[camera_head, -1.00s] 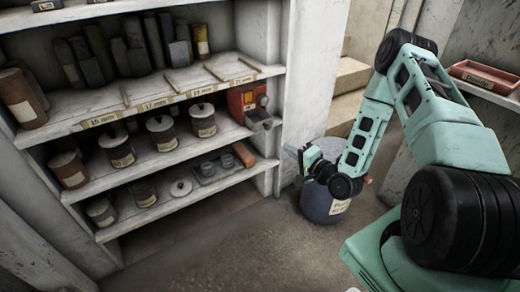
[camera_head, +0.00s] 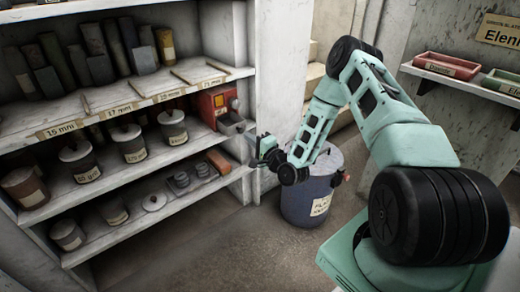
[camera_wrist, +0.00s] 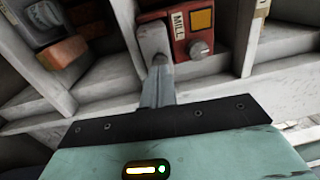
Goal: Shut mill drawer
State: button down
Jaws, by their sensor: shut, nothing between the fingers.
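The red mill (camera_head: 214,103) stands on the middle shelf at its right end. Its grey drawer (camera_head: 233,124) sticks out of the front toward the aisle. My gripper (camera_head: 251,138) is just in front of the drawer, with its fingers pointing at the shelf. In the wrist view the mill (camera_wrist: 191,38) shows its label, a yellow panel and a knob. The grey drawer (camera_wrist: 153,40) lies straight ahead of my shut, empty fingers (camera_wrist: 159,66). The fingertips overlap the drawer's near end in that view; I cannot tell whether they touch.
The shelf upright (camera_head: 277,80) stands close to the right of the mill. A blue-grey bin (camera_head: 306,202) stands on the floor below my forearm. Lidded canisters (camera_head: 128,143) fill the shelf to the left. A brick-red block (camera_head: 220,161) lies one shelf lower. Floor in front is clear.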

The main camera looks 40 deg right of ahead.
aim_at(235, 126)
jog(key=shift+w+r, duration=0.1)
jog(key=shift+w, duration=0.75)
jog(key=shift+w, duration=0.1)
jog(key=w+b, duration=0.1)
jog(key=w, duration=0.6)
jog(key=shift+w+a+b, duration=0.1)
jog(key=shift+a+b, duration=0.1)
jog(key=shift+b, duration=0.1)
jog(key=shift+w+r, duration=0.15)
jog(key=shift+w, duration=0.05)
